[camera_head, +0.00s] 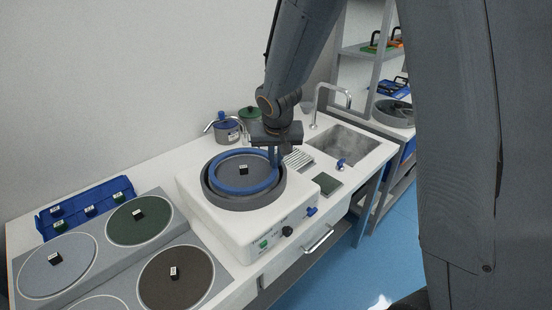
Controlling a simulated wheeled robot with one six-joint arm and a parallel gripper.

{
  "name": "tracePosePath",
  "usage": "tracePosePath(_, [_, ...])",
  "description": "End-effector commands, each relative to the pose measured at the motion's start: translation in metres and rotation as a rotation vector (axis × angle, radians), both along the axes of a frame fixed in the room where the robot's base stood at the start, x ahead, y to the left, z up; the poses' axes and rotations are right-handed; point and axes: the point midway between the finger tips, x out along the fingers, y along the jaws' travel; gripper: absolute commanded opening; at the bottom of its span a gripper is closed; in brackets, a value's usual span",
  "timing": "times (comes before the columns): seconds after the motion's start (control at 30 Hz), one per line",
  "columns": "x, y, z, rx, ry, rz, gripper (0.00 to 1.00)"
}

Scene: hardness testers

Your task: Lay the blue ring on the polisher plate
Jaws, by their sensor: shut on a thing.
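The blue ring (213,178) is over the polisher plate (226,172), inside the dark round bowl of the white polisher (285,215). A small black block with a white label (243,169) is at the plate's middle, inside the ring. My gripper (276,160) points down at the bowl's back right and is shut on the ring's right side. The ring looks level and close to the plate; I cannot tell whether it touches it. The fingers hide a small part of the ring.
Several discs with small blocks lie front left, including a green disc (140,219) and a brown disc (176,278). A blue tray (73,205) lies behind them. A faucet (331,88) and sink (340,146) are right of the polisher. Lidded pots (227,130) stand behind it.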

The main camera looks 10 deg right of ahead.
Motion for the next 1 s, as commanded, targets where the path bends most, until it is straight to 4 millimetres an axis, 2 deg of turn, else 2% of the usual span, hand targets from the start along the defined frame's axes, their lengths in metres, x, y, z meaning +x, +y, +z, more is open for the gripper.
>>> tracePosePath(1.0, [-0.0017, 0.0002, -0.0108, 0.000, 0.000, 0.000, 0.00])
